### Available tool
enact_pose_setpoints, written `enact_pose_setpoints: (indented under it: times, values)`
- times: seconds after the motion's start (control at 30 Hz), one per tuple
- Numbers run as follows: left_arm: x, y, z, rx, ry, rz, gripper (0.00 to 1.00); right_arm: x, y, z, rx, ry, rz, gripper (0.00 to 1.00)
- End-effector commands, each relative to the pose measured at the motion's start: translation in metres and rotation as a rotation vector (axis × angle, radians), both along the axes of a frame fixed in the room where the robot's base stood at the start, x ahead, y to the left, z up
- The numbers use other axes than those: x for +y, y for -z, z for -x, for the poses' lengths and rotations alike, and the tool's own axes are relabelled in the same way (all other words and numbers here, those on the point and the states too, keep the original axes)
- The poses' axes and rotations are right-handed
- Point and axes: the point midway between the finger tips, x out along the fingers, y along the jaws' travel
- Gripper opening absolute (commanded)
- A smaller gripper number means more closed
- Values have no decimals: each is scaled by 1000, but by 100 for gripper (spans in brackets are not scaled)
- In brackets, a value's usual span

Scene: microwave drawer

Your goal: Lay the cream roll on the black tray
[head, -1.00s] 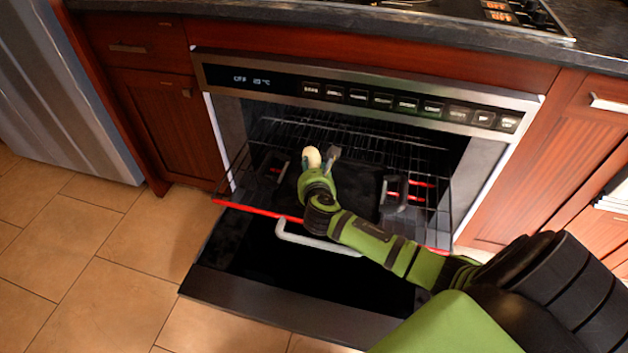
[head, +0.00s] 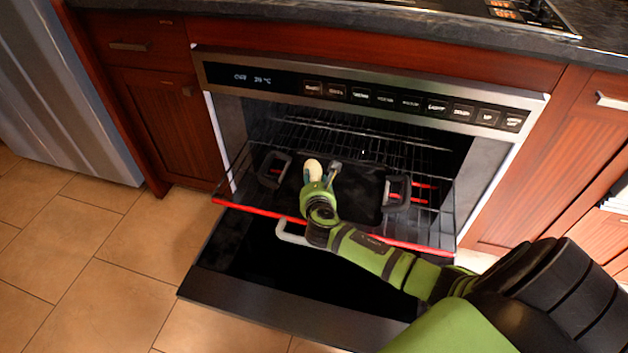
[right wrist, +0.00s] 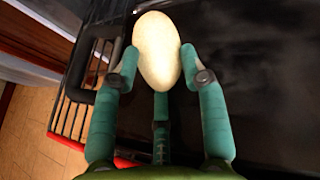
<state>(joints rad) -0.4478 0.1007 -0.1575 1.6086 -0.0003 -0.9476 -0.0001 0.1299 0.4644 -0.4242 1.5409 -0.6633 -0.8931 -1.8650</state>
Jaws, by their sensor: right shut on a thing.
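The cream roll (right wrist: 156,50) is an oval, pale thing between the fingers of my right gripper (right wrist: 158,75) in the right wrist view. In the head view the roll (head: 312,170) shows at the tip of my right gripper (head: 322,178). The right gripper is shut on it. The black tray (head: 362,205), with a handle at each end, lies on the pulled-out oven rack. The roll and gripper are over the tray's left half in the head view; I cannot tell whether the roll touches it. The tray's near left part is hidden by my arm. My left gripper is not in view.
The oven door (head: 270,310) is open flat below the rack. The wire rack's red front edge (head: 260,211) runs beneath my right arm. Cabinets flank the oven, and a fridge (head: 60,90) stands at the left. Tiled floor (head: 110,250) is clear at the left.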

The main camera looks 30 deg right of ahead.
Motion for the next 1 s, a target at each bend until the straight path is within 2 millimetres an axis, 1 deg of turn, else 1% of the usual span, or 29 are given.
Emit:
enact_pose_setpoints:
  times: [0.07, 0.1, 0.13, 0.47, 0.53, 0.6, 0.67, 0.8, 1.0]
  values:
    - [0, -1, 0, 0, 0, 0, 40, 0, -1, 0, -1, -1, -1, 0]
    - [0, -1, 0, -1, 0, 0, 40, 0, 0, 0, -1, -1, -1, 55]
    - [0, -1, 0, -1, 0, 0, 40, 0, 0, 0, -1, -1, -1, 67]
    - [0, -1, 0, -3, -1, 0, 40, 0, 0, 0, 0, 0, -2, 68]
    - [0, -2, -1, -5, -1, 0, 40, 0, -2, 0, 0, 0, -2, 68]
    - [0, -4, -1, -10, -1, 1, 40, 0, -9, 0, -2, 0, -2, 68]
    - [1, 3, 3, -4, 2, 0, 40, 1, -16, 2, 0, 0, -2, 68]
    - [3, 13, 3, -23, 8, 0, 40, 15, -27, 26, 1, -4, -2, 68]
    - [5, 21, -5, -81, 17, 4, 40, 35, -44, 63, 2, -2, -2, 68]
